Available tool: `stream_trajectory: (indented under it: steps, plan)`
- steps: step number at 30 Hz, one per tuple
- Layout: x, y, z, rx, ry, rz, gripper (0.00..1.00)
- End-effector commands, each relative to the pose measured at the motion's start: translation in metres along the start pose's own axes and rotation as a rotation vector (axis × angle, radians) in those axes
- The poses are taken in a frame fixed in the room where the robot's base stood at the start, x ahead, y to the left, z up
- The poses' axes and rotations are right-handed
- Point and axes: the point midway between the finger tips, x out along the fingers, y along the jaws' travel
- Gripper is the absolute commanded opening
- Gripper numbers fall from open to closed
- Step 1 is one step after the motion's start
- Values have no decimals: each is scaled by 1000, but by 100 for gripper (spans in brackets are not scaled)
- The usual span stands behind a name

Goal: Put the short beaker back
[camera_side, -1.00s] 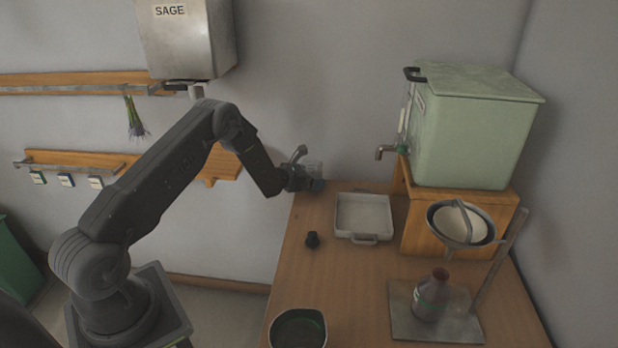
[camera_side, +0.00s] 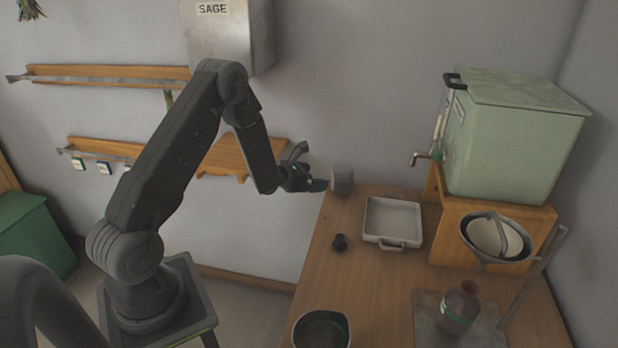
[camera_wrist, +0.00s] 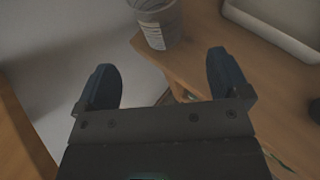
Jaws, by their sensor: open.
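The short beaker (camera_side: 342,179) is a grey, clear-walled cup standing upright at the back left corner of the wooden table. In the wrist view the beaker (camera_wrist: 158,24) shows pale markings on its side and stands just beyond my fingertips, its top cut off by the frame. My gripper (camera_side: 318,184) is open and empty, just left of the beaker and apart from it. In the wrist view my gripper's two blue fingers (camera_wrist: 160,72) are spread wide with nothing between them.
A white tray (camera_side: 394,200) lies right of the beaker. A small black stopper (camera_side: 340,243) sits nearer the front. A dark bowl (camera_side: 322,330) is at the front edge. A green tank (camera_side: 520,140) stands on a wooden box at right. A wooden wall shelf (camera_side: 240,152) is behind my arm.

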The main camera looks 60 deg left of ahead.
Motion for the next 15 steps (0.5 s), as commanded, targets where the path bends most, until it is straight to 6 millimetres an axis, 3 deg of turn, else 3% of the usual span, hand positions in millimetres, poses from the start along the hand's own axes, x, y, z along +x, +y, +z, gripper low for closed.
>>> stream_trajectory:
  steps: [2,5,8,10,12,15]
  plan:
    - [-3,-5,9,23,-10,-20,94]
    - [-6,-28,41,118,-40,-108,94]
    - [-17,-74,91,304,-89,-266,94]
    - [-34,-114,127,473,-127,-397,94]
    - [-58,-156,154,654,-162,-524,94]
    - [-99,-209,180,924,-205,-687,94]
